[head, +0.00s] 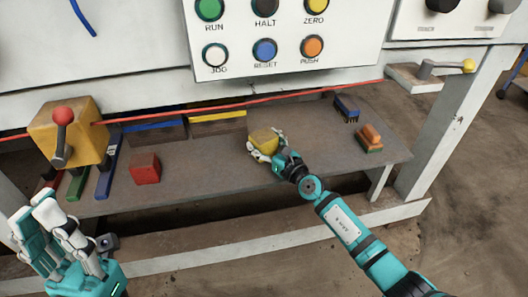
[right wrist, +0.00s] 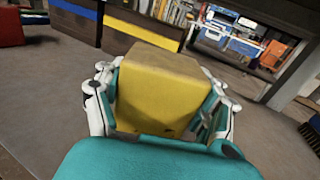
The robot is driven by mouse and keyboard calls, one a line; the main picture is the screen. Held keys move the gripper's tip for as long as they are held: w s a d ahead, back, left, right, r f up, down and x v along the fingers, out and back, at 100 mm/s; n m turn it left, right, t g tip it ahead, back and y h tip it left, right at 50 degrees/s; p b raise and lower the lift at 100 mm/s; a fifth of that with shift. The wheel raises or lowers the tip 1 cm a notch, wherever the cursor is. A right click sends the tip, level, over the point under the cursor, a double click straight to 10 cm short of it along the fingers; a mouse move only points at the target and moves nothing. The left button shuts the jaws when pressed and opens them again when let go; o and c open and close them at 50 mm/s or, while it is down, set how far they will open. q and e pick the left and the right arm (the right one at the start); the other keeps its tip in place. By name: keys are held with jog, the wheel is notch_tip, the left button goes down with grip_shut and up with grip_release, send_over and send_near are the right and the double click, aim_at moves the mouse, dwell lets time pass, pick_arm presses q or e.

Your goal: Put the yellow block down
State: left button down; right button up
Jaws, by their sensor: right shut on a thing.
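The yellow block (head: 264,139) is in my right gripper (head: 266,148), over the middle of the grey shelf (head: 215,165). In the right wrist view the yellow block (right wrist: 155,90) sits between the white and teal fingers, which press on its left and right sides. Its underside is hidden, so I cannot tell whether it touches the shelf. My left gripper (head: 52,232) is at the lower left, in front of the shelf and away from the block. Its fingers point up and overlap in the picture, so its opening is unclear.
A red block (head: 145,168) lies left on the shelf. A blue brush (head: 347,108) and an orange-green brush (head: 369,138) lie right. Blue and yellow-edged bins (head: 216,117) stand behind, below a red cable (head: 240,105). A yellow lever box (head: 72,132) stands far left. Shelf beside the block is clear.

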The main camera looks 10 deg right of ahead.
notch_tip(320, 180, down, 3)
jog(key=shift+r+b, duration=0.15)
jog(key=shift+b, duration=0.6)
jog(key=shift+r, duration=0.2)
jog(key=shift+f, duration=0.2)
jog(key=o, duration=1.4)
jog(key=shift+r, duration=0.1)
